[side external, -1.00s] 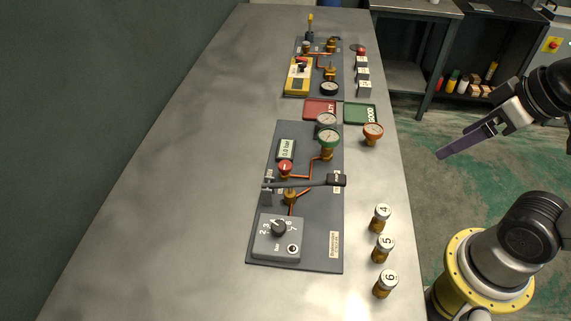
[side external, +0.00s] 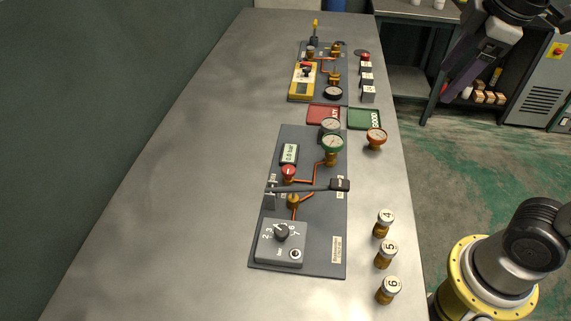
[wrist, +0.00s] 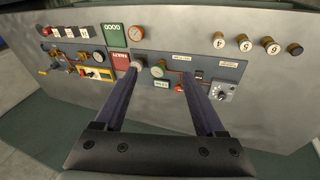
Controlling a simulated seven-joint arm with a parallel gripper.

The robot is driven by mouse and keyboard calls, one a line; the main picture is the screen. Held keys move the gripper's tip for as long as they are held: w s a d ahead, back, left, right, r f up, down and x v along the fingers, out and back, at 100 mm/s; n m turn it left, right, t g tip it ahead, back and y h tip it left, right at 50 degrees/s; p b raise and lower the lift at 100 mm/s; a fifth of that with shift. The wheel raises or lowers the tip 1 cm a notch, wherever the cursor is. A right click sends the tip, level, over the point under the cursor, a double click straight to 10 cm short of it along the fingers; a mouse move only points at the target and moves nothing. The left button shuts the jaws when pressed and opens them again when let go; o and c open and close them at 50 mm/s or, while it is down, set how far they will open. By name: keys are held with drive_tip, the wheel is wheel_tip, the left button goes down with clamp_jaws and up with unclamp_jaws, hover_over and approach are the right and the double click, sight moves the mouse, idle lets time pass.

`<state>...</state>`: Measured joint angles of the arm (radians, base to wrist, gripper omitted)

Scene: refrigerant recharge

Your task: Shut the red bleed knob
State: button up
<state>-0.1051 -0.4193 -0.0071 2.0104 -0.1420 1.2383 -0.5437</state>
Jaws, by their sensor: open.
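A red knob (side external: 288,172) sits on the near grey panel (side external: 335,225), just below a small digital display (side external: 290,153). It also shows in the wrist view (wrist: 180,88), close to the tip of the right finger in the picture. How far it is turned is too small to tell. My gripper (side external: 448,92) is high at the upper right in the side view, off the table's right edge and well apart from the knob. In the wrist view my gripper (wrist: 157,72) has its fingers spread, with nothing held between them.
A black-ended lever (side external: 340,185) crosses the near panel just below the knob. Red (side external: 322,115) and green (side external: 364,119) trays, an orange gauge (side external: 376,137) and numbered bottles (side external: 384,222) stand nearby. The table's left is clear.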

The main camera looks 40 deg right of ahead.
drive_tip(key=w+a+r+n+g, duration=0.15)
drive_tip(key=w+a+n, duration=0.25)
drive_tip(key=w, duration=0.5)
drive_tip(key=n+g+h, duration=0.2)
drive_tip(key=n+h, duration=0.1)
drive_tip(key=n, duration=0.2)
hover_over(288, 169)
drive_tip(key=a, duration=0.2)
wheel_tip(288, 169, down, 10)
drive_tip(key=a+f+n, duration=0.1)
drive_tip(key=a+f, duration=0.3)
drive_tip(key=f, duration=0.2)
drive_tip(key=x, duration=1.3)
drive_tip(key=shift+s+d+f, duration=0.15)
drive_tip(key=shift+s+d, duration=0.05)
drive_tip(key=shift+d, duration=0.1)
drive_tip(key=shift+c, duration=0.4)
clamp_jaws()
